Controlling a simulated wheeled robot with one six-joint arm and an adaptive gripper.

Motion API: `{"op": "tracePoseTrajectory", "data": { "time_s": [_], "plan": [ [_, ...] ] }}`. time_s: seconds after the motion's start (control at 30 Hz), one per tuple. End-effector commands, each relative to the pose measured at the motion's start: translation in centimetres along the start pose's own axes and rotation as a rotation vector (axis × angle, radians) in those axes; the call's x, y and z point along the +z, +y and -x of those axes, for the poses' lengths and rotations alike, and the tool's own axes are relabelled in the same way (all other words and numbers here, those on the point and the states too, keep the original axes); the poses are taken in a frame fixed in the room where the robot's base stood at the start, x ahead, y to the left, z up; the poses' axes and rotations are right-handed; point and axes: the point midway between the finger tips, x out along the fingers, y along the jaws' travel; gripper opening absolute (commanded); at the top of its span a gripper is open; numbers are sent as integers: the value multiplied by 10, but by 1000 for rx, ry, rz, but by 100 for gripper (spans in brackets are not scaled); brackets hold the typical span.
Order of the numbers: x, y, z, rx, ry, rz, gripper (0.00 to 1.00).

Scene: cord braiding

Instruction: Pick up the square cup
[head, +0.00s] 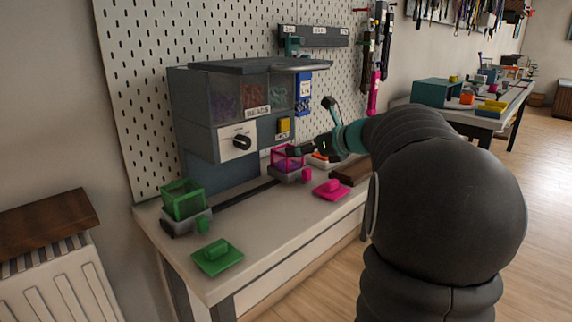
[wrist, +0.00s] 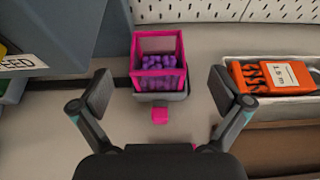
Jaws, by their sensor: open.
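A magenta-framed, clear-sided square cup (wrist: 138,62) holds purple beads (wrist: 160,72). It stands upright in a small grey holder (wrist: 160,96) with a pink block (wrist: 160,115) at its front; the cup also shows in the head view (head: 287,160). My gripper (wrist: 165,92) is open and empty. Its fingers are spread either side of the holder in the wrist view, apart from the cup. In the head view my gripper (head: 300,151) is beside the pink cup and partly hides it. A green box-shaped cup (head: 182,198) stands in another holder at the bench's left end.
A pink lid (head: 332,189) and a green lid (head: 217,256) lie on the bench. The bead dispenser (head: 221,112) stands behind. An orange packet (wrist: 280,76) lies in a white tray (wrist: 290,104) right of the cup, with a brown board (wrist: 280,138) in front.

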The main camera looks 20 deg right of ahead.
Motion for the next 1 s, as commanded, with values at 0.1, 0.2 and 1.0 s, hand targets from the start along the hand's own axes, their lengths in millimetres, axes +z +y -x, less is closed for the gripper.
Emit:
{"op": "tracePoseTrajectory", "data": {
  "time_s": [0.1,0.2,1.0],
  "plan": [
    [0,1,-11,2,1,2,100],
    [0,1,-14,2,1,2,100],
    [0,4,-65,0,2,3,75]
  ]
}}
